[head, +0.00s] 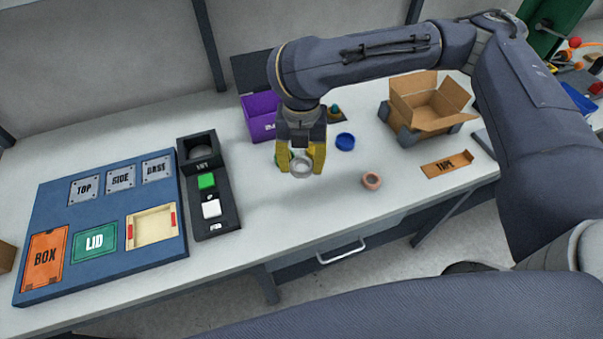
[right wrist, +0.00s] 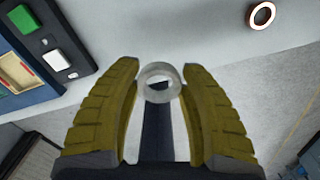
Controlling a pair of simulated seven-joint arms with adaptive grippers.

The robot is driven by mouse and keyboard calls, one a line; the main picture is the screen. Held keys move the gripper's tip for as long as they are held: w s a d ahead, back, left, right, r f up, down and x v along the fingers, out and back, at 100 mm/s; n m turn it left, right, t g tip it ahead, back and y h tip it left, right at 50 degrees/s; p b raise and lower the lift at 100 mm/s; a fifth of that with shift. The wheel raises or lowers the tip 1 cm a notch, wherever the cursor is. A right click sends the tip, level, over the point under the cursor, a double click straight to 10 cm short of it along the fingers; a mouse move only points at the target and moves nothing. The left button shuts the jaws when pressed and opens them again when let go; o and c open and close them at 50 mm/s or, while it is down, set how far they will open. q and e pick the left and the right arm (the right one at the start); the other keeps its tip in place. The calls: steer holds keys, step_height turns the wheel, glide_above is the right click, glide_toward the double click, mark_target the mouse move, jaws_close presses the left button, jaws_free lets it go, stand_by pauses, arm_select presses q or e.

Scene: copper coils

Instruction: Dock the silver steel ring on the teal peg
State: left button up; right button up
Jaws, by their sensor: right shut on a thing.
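The silver steel ring (head: 301,174) is between the fingertips of my right gripper (head: 300,164). The right gripper has yellow fingers, points down and is shut on the ring above the table. In the right wrist view the ring (right wrist: 160,70) shows between the two finger ends of the gripper (right wrist: 160,84), with its hole visible. A small teal and orange piece on a dark base (head: 335,112) stands behind and to the right of the gripper; it may be the teal peg, but it is partly hidden and too small to be sure. My left gripper is not in view.
A blue ring (head: 345,141) and a copper ring (head: 372,181) lie to the gripper's right. A purple bin (head: 258,128) and an open cardboard box (head: 428,122) stand behind. A black button panel (head: 228,217) and blue board (head: 110,270) are left. The front middle table is clear.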

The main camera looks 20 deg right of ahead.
steer(key=w+d+r+m, duration=0.1)
steer(key=w+d+m, duration=0.25)
steer(key=w, duration=0.55)
steer(key=w+d+m, duration=0.2)
steer(key=w+m, duration=0.2)
steer(key=w, duration=0.6)
steer(key=w+d+f+m, duration=0.2)
steer(key=w+d, duration=0.1)
steer(key=d, duration=0.2)
steer(key=w+d+f+m, duration=0.2)
steer(key=w+d, duration=0.1)
steer(key=d, duration=0.2)
steer(key=w+d+f+m, duration=0.2)
steer(key=w+d+m, duration=0.1)
steer(key=d, duration=0.2)
steer(key=shift+w+f, duration=0.2)
steer(key=shift+w+d+f, duration=0.1)
steer(key=shift+d+f, duration=0.25)
steer(key=shift+f, duration=2.7)
steer(key=shift+f, duration=0.6)
